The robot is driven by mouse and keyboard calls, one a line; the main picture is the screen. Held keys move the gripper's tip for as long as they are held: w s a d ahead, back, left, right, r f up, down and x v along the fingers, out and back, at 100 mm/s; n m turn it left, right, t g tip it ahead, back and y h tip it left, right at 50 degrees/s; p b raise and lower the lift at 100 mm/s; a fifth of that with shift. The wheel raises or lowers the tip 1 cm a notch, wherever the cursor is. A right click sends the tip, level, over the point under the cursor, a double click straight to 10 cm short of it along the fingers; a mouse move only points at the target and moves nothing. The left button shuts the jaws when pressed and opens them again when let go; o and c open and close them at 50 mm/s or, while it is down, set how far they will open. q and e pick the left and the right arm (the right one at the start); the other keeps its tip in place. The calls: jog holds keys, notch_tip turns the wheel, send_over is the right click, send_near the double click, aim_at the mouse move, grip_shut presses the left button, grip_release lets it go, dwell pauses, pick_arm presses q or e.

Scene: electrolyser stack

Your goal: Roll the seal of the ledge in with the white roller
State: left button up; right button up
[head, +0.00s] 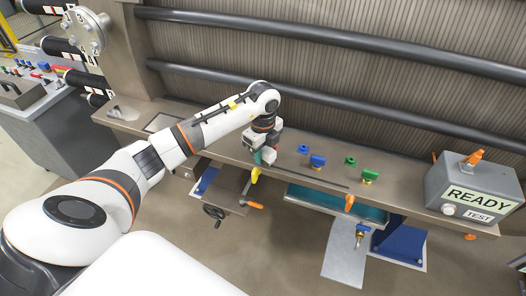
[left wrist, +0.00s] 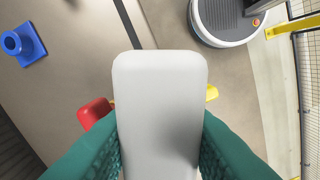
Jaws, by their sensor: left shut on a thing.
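My left gripper (head: 262,157) is low over the ledge (head: 225,143), left of a thin dark strip, apparently the seal (head: 318,179), that runs along the ledge. In the left wrist view, the teal fingers of my left gripper (left wrist: 160,128) are shut on a white, round-cornered piece, apparently the white roller (left wrist: 160,85). It hides what is directly below it. A dark line, possibly the seal (left wrist: 129,22), shows beyond its top end. In the head view the roller cannot be made out clearly. My right gripper is not in view.
Blue fittings (head: 317,161) and green fittings (head: 368,175) stand on the ledge to the right. A grey READY box (head: 470,190) stands at its right end. A yellow handle (head: 254,175) and an orange one (head: 349,202) are at the front edge. Dark pipes (head: 330,50) run behind.

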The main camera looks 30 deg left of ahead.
aim_at(273, 158)
pick_arm(q)
jog(key=shift+f+b, duration=0.6)
jog(key=shift+f, duration=0.3)
jog(key=shift+w+d+r, duration=0.1)
jog(key=shift+w+d, duration=0.1)
jog(key=shift+d, duration=0.55)
jog(key=shift+w+d+r, duration=0.1)
jog(key=shift+w+d, duration=0.05)
jog(key=shift+d, duration=0.6)
jog(key=shift+s+a+f, duration=0.15)
jog(key=shift+s+a, duration=0.05)
jog(key=shift+a, duration=0.55)
jog(key=shift+s+a+f, duration=0.1)
jog(key=shift+s+a, duration=0.1)
jog(key=shift+a, duration=0.55)
jog(key=shift+r+p, duration=2.45)
jog(key=shift+r, duration=0.6)
